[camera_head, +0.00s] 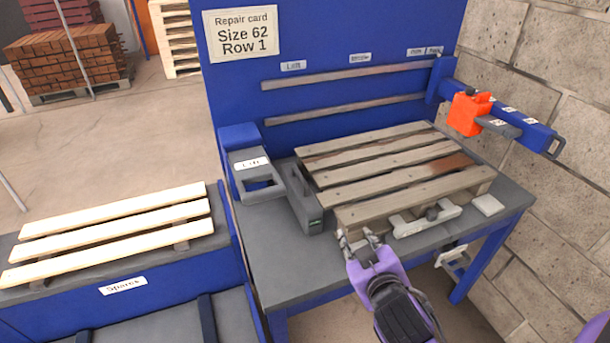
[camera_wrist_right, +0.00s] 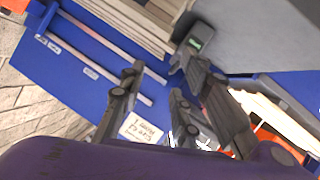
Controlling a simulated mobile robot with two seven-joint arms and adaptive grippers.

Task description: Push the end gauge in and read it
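The end gauge (camera_head: 307,203) is a long grey block lying on the bench along the left end of the slatted wooden pallet (camera_head: 390,180). A small green display shows on its front end; its reading is too small to make out. I cannot tell whether the gauge touches the pallet. The gauge also shows in the right wrist view (camera_wrist_right: 199,40), beyond my fingers. My right gripper (camera_head: 359,237) is open and empty at the pallet's front left corner, right of the gauge's front end. My left gripper is not in view.
A grey handled holder (camera_head: 255,175) stands left of the gauge. A white handled bar (camera_head: 427,220) sits at the pallet's front. An orange block (camera_head: 468,113) rides a blue arm at right. Spare slats (camera_head: 110,228) lie left.

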